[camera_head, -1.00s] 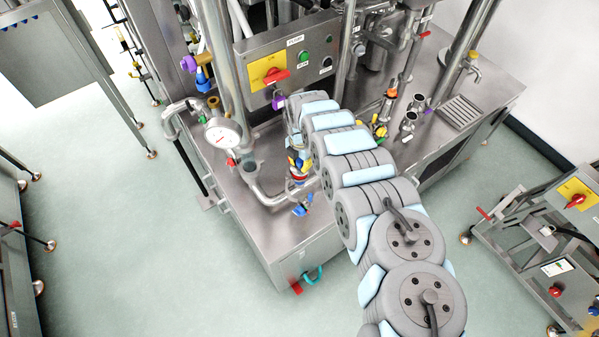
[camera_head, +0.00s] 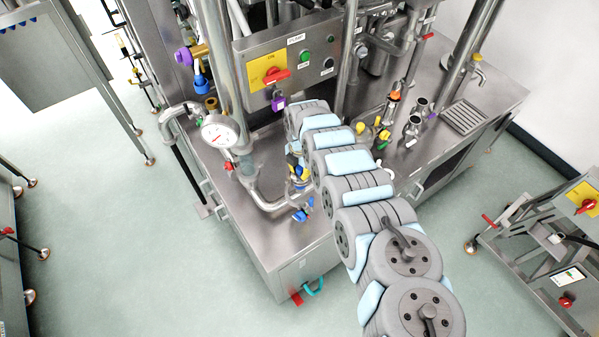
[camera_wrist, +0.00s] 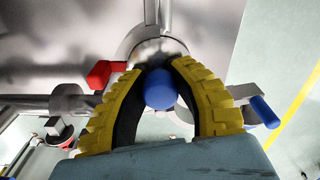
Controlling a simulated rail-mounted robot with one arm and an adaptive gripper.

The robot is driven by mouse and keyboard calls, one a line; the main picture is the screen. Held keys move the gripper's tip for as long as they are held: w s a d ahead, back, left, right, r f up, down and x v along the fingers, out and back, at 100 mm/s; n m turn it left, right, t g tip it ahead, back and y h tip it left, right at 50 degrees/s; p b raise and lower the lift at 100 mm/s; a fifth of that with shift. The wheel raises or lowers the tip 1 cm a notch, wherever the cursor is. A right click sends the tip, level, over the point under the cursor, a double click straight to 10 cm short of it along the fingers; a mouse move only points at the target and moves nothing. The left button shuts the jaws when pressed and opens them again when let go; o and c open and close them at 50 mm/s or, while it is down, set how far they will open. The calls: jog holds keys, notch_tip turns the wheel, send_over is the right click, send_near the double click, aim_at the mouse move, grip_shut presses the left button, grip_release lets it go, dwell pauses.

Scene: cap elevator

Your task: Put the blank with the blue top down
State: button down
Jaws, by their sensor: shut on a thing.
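In the wrist view my gripper (camera_wrist: 160,69) has its two yellow ribbed fingers closed around the blank with the blue top (camera_wrist: 161,90). Only its round blue top shows clearly between the fingers; the lower part of the blank is hidden. A round shiny metal fitting (camera_wrist: 152,46) lies just beyond the fingertips. I cannot tell whether the blank touches it. In the head view my arm covers most of the gripper and I cannot make out the blank.
A red handle (camera_wrist: 104,73) is left of the fingers and a blue handle (camera_wrist: 265,111) right. The head view shows a pressure gauge (camera_head: 219,134), a control panel (camera_head: 288,66) and upright pipes close around my arm. Several yellow-topped pieces (camera_head: 362,128) stand right of it on the steel deck.

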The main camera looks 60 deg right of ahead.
aim_at(300, 167)
jog(key=shift+f, duration=0.1)
jog(key=shift+f, duration=0.1)
jog(key=c, duration=0.9)
grip_release()
jog(key=shift+c, duration=0.2)
jog(key=shift+r, duration=1.55)
jog(key=shift+r+b, duration=0.45)
jog(key=shift+r, duration=4.2)
